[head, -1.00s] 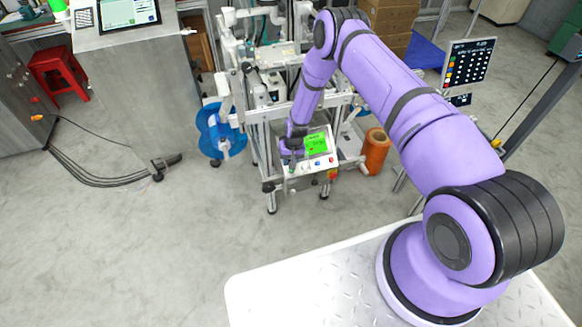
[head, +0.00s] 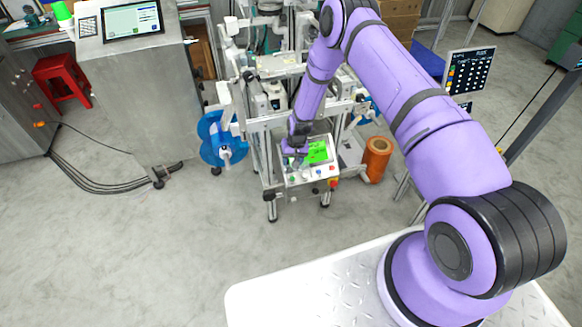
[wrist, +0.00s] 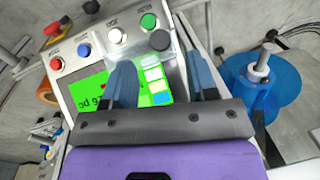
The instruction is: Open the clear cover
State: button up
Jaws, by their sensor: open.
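The control panel (wrist: 85,50) has a green screen (wrist: 92,92) and a row of coloured buttons. A faint clear cover (wrist: 176,72) seems to stand around the black knob (wrist: 160,40) at the panel's right end; its outline is hard to make out. My gripper (wrist: 158,62) is open over the panel, one blue-grey finger in front of the screen and the other near the panel's right edge. The see-through area lies between the fingers; I cannot tell whether they touch it. In the head view my gripper (head: 294,160) is small above the panel (head: 312,178).
The panel is mounted on a metal-framed machine (head: 262,125). A blue reel (head: 220,140) is at its left and an orange roll (head: 377,160) at its right. A grey console (head: 135,100) stands further left. The floor in front is clear.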

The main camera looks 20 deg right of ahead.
jog(key=shift+s+d+r, duration=0.1)
jog(key=shift+d+r, duration=0.1)
jog(key=shift+r, duration=1.15)
jog(key=shift+d+r, duration=0.15)
jog(key=shift+r, duration=1.2)
notch_tip(320, 180, up, 29)
jog(key=d+n+t, duration=0.1)
jog(key=d+t, duration=0.1)
jog(key=s+d+r+h, duration=0.1)
jog(key=s+r, duration=0.5)
jog(key=r, duration=0.3)
jog(key=s+r, duration=0.6)
jog(key=r, duration=0.4)
jog(key=s+r+t, duration=0.1)
jog(key=s+r, duration=0.2)
jog(key=s, duration=0.6)
jog(key=s+d+r+t, duration=0.1)
jog(key=s+r, duration=0.3)
jog(key=s, duration=0.6)
jog(key=s+d+r+t, duration=0.1)
jog(key=s+r, duration=0.2)
jog(key=s, duration=0.6)
jog(key=shift+s+d+r+n+h, duration=0.15)
jog(key=shift+s+r+n+h, duration=0.15)
jog(key=shift+s+r, duration=0.05)
